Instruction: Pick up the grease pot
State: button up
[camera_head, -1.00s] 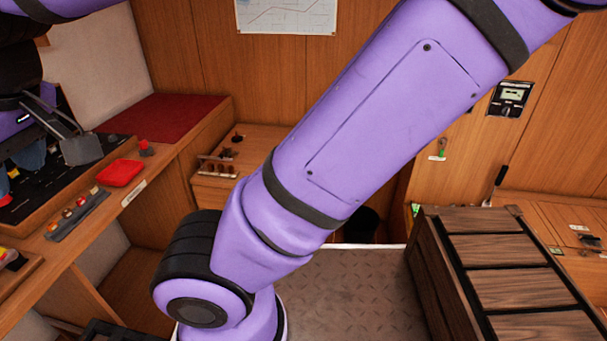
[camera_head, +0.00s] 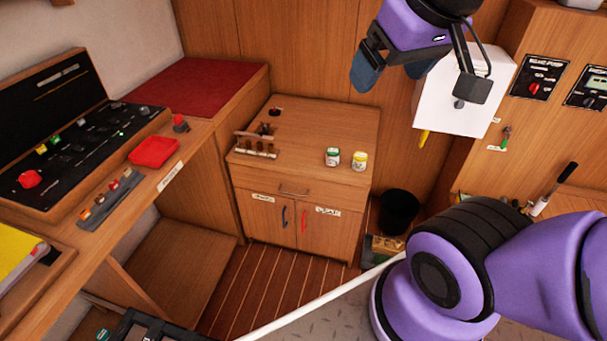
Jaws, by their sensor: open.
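Two small pots stand side by side on the wooden cabinet (camera_head: 340,118) in the middle of the view. One pot has a green and white label (camera_head: 332,156); the other has a yellow lid and a light label (camera_head: 359,161). The labels are too small to read, so I cannot tell which is the grease pot. My gripper (camera_head: 416,90) is open and empty at the top right, above and to the right of both pots and apart from them. Its fingers show in front of the wall and a white box (camera_head: 440,112).
A rack with several dark items (camera_head: 256,149) stands on the cabinet's left side. A black bin (camera_head: 398,210) stands right of the cabinet. The cabinet top behind the pots is clear.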

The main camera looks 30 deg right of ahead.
aim_at(333, 153)
jog(key=i+z, duration=0.15)
jog(key=z, duration=0.2)
jog(key=i+z, duration=0.15)
jog(key=z, duration=0.25)
jog(key=i+j, duration=0.15)
jog(key=i, duration=0.2)
jog(key=i+j+z, duration=0.1)
jog(key=i, duration=0.25)
